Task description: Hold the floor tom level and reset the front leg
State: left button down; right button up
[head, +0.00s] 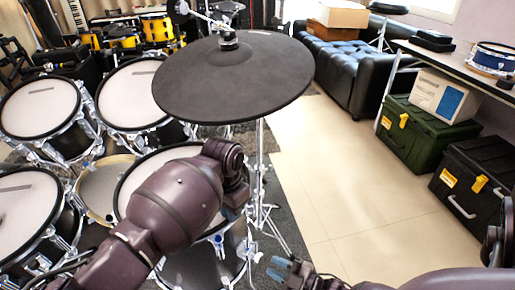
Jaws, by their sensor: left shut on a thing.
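The floor tom (150,172) has a white mesh head and a dark shell, and stands at the lower centre of the head view. My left arm crosses in front of it and hides much of its head and rim. My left gripper (233,211) is shut at the tom's right edge, by the rim; the exact part it grips is partly hidden. A chrome leg bracket (218,243) shows on the tom's side below that gripper. My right gripper (280,270), with blue fingertips, is low in the view, right of the tom and apart from it; its finger gap is unclear.
A black cymbal pad (232,80) on a chrome stand (260,165) overhangs the tom. Other mesh drums (38,105) crowd the left. A black sofa (345,75), a green case (425,135) and a black case (475,180) line the right. The pale floor (345,190) between is clear.

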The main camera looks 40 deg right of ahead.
pick_arm(q)
jog(key=shift+r, duration=0.15)
pick_arm(e)
jog(key=shift+w+a+n, duration=0.2)
jog(key=shift+w+n, duration=0.5)
jog(key=shift+n, duration=0.55)
jog(key=shift+w+a+n, duration=0.25)
jog(key=shift+w+n, duration=0.5)
jog(key=shift+n, duration=0.55)
jog(key=shift+w+a+n, duration=0.2)
jog(key=shift+w+n, duration=0.5)
jog(key=shift+n, duration=0.55)
grip_shut()
